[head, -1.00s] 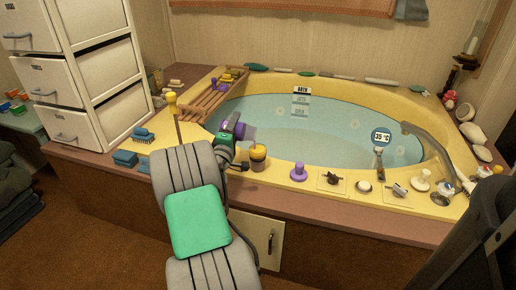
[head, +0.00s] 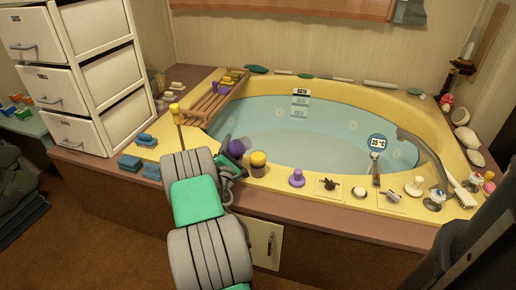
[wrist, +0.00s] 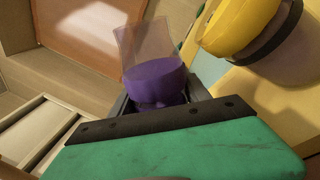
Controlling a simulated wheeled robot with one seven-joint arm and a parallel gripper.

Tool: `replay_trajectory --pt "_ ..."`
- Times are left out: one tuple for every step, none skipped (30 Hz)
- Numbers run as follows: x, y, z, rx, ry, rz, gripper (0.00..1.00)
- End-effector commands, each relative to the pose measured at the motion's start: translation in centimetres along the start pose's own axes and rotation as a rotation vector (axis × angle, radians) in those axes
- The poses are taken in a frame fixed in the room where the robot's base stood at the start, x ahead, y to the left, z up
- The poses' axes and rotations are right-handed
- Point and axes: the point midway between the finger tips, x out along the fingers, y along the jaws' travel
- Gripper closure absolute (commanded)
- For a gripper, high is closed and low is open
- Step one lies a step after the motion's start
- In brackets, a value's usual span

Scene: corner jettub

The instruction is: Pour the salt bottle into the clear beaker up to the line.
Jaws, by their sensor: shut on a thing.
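My gripper (head: 228,170) is shut on a see-through, wide vessel with purple in the end nearest my jaws, which I take as the salt bottle (head: 237,148). In the wrist view this bottle (wrist: 155,82) sits between the jaws (wrist: 157,103), its clear end pointing away. A yellow-topped cup (head: 258,160) stands on the tub's front ledge just right of the bottle; it also shows in the wrist view (wrist: 238,28), with a dark band. I cannot tell whether this cup is the clear beaker. Bottle and cup look apart. No falling stream shows.
The water-filled tub (head: 300,140) lies behind the cup. A purple knob (head: 297,178) and several fittings line the front ledge to the right. A wooden rack (head: 210,105), a yellow-topped stick (head: 177,115) and blue brushes (head: 130,163) are to the left.

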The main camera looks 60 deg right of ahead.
Motion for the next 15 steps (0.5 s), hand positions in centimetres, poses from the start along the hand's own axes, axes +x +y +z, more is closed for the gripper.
replay_trajectory --pt "0.3 1.1 1.0 -0.035 0.002 0.003 1.0" --pt "0.3 1.0 1.1 -0.059 0.006 0.003 1.0" --pt "0.3 1.1 1.2 -0.091 0.011 0.003 1.0" --pt "0.3 1.0 1.2 -0.119 0.016 0.003 1.0" --pt "0.2 0.5 0.8 -0.168 0.026 0.001 1.0" --pt "0.1 0.1 0.6 -0.229 0.036 0.001 1.0" --pt "0.0 -0.3 0.2 -0.27 0.043 0.002 1.0" --pt "0.0 -0.9 -0.7 -0.294 0.046 0.004 1.0" --pt "-0.1 -1.4 -1.3 -0.33 0.051 0.004 1.0" --pt "-0.1 -1.7 -1.7 -0.358 0.055 0.004 1.0" --pt "-0.2 -2.0 -2.1 -0.385 0.06 0.004 1.0" --pt "0.0 -1.5 -2.0 -0.42 0.063 0.006 1.0" --pt "0.1 -1.0 -1.7 -0.447 0.067 0.005 1.0" --pt "0.1 -0.8 -1.7 -0.473 0.071 0.005 1.0" --pt "0.1 -0.6 -1.7 -0.51 0.077 0.005 1.0"
